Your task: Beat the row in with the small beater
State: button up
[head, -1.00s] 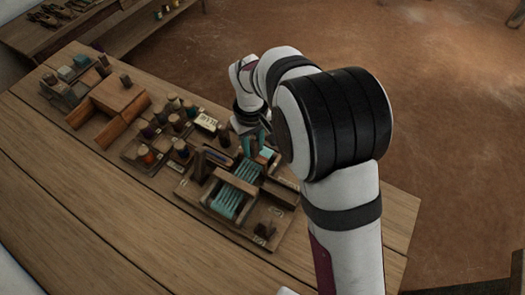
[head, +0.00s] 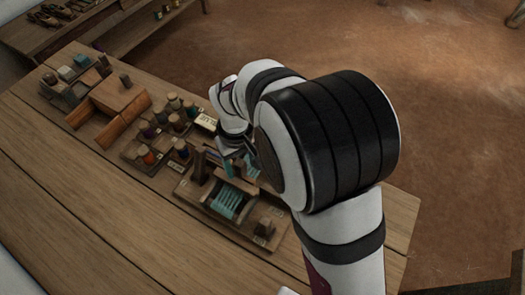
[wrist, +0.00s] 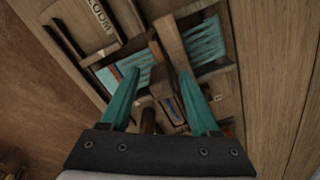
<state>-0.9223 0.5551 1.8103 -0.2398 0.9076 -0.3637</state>
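The small loom (head: 209,208) is a wooden frame with teal warp threads (head: 228,204), partly hidden behind my arm in the head view. A wooden bar (head: 236,184) stands across the warp; in the wrist view the bar (wrist: 171,42) has teal threads on both sides. I cannot tell for certain whether this bar is the small beater. My gripper (head: 238,165) is open and empty above the loom, its teal fingers pointing down. In the wrist view my gripper (wrist: 158,74) has its fingertips apart, near the end of the bar.
A dark upright block (head: 200,166) stands at the loom's left side. Trays of thread spools (head: 150,158), a wooden box (head: 118,94) and small blocks lie farther left. The table front (head: 90,215) is clear.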

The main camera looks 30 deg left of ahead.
notch_tip(320, 180, up, 7)
jog(key=shift+f, duration=0.2)
dwell(0.4)
jog(key=s+d+r+m, duration=0.1)
jog(key=d+r+m, duration=0.1)
jog(key=d+m, duration=0.35)
jog(key=s+d+r+m, duration=0.1)
jog(key=d+r+m, duration=0.15)
jog(key=d, duration=0.65)
jog(key=s+d+r+m, duration=0.1)
jog(key=d+r+m, duration=0.2)
jog(key=d, duration=0.4)
jog(key=s+d+f+m+y, duration=0.1)
jog(key=s+d+m, duration=0.5)
jog(key=s+d, duration=0.1)
jog(key=shift+s+f+m+y, duration=0.3)
jog(key=shift+s+f+y, duration=0.1)
jog(key=shift+s, duration=0.3)
